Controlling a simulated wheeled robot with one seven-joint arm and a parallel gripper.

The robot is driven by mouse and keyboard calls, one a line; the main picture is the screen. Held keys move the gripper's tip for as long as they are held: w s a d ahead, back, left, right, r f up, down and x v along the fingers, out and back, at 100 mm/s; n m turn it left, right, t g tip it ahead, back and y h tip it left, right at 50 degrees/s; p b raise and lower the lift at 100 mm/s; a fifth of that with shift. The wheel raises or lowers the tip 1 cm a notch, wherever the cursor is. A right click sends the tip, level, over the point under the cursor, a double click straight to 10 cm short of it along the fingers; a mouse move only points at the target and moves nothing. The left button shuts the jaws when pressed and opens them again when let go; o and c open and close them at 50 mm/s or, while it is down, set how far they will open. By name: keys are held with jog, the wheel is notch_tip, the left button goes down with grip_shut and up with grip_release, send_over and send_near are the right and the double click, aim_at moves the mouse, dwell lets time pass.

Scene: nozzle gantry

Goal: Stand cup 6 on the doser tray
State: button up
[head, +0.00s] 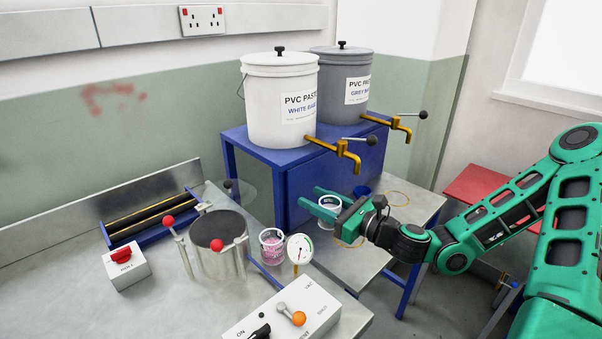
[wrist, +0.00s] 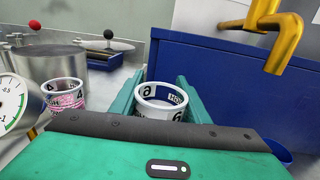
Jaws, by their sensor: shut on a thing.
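My gripper (head: 321,200) is shut on a small white cup (head: 330,203) with dark printed marks. In the wrist view the cup (wrist: 160,104) is upright between the two green fingers (wrist: 160,82), open at the top. A mark on it looks like a 6 or a 9; I cannot tell which. The gripper is in front of the blue stand, below the taps. I cannot tell whether the cup's base touches anything. I cannot pick out the doser tray for certain.
A second cup with pink contents (head: 272,246) stands beside a dial gauge (head: 300,249) and a steel pot (head: 218,243). Two paste pails, white (head: 279,110) and grey (head: 341,65), sit on the blue stand (head: 300,185). Brass taps (head: 345,152) jut out above the gripper.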

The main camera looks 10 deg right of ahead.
jog(key=w+d+f+m+t+h, duration=0.1)
jog(key=w+d+m+t+h, duration=0.2)
jog(key=d, duration=0.5)
jog(key=w+d+f+m+t+h, duration=0.15)
jog(key=w+d+h, duration=0.25)
jog(key=d, duration=0.5)
jog(key=shift+w+d+r+m+h, duration=0.35)
jog(key=shift+w+r+m+h, duration=0.25)
jog(key=shift+h, duration=0.2)
jog(key=shift+w+d+r+m+h, duration=0.3)
jog(key=shift+w+r+m+h, duration=0.15)
jog(key=shift+w+m+h, duration=0.3)
jog(key=shift+w+d+r+m+h, duration=0.35)
jog(key=shift+w+r+m+h, duration=0.2)
jog(key=shift+h, duration=0.3)
jog(key=shift+d, duration=0.15)
jog(key=w+d+f, duration=0.1)
jog(key=d+f, duration=0.1)
jog(key=d, duration=0.1)
jog(key=w+d+f, duration=0.1)
jog(key=d+f, duration=0.1)
jog(key=d, duration=0.2)
jog(key=w+d+f, duration=0.1)
jog(key=d+f, duration=0.2)
jog(key=shift+w+d+f, duration=0.1)
jog(key=shift+w+d, duration=0.1)
jog(key=shift+d, duration=0.1)
jog(key=shift+f, duration=2)
jog(key=shift+f, duration=0.2)
jog(key=o, duration=1.2)
